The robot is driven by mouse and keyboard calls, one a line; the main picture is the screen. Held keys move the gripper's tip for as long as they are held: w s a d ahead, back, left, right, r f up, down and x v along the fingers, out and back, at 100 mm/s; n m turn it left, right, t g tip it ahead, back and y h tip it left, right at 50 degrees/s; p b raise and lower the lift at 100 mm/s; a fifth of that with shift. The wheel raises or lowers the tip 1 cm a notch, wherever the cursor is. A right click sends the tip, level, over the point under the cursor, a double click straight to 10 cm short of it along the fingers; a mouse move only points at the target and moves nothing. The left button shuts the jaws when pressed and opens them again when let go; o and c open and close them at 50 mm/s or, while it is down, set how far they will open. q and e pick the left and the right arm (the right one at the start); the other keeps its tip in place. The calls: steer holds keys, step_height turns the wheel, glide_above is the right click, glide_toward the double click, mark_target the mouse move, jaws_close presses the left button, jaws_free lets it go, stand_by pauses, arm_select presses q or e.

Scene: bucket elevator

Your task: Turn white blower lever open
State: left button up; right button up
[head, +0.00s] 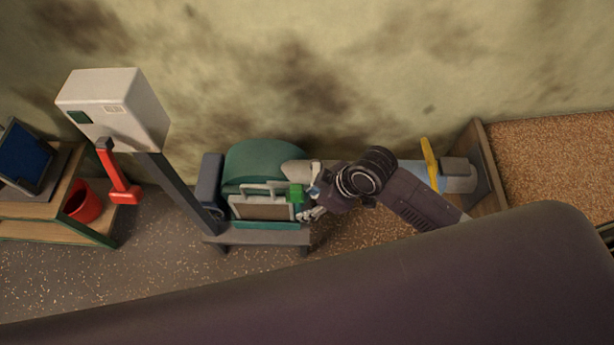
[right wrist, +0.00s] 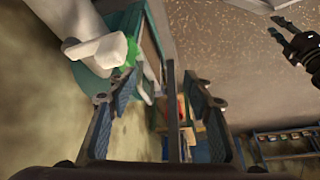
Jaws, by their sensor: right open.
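The teal blower (head: 262,160) stands against the wall in the head view, with a pale pipe (head: 400,172) running right from it. My right gripper (head: 312,203) is at the blower's right end, beside a small green block (head: 295,193). In the right wrist view my right gripper (right wrist: 160,84) is open, with nothing seen held between its fingers. A white rounded piece (right wrist: 100,48), which looks like the white lever, is left of and beyond the fingertips, apart from them. My gripper and arm hide that spot in the head view. My left gripper (right wrist: 284,35) shows open at the right wrist view's upper right.
A yellow lever (head: 430,165) is on the pipe near a wooden bin (head: 484,165) of grain. A grey control box (head: 118,105) with a red lever (head: 120,178) stands on a post at left.

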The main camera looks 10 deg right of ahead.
steer(key=w+d+r+n+g, duration=0.2)
steer(key=w+d+n, duration=0.2)
steer(key=w+d, duration=0.2)
steer(key=x, duration=0.7)
steer(key=shift+f, duration=0.3)
jaws_close()
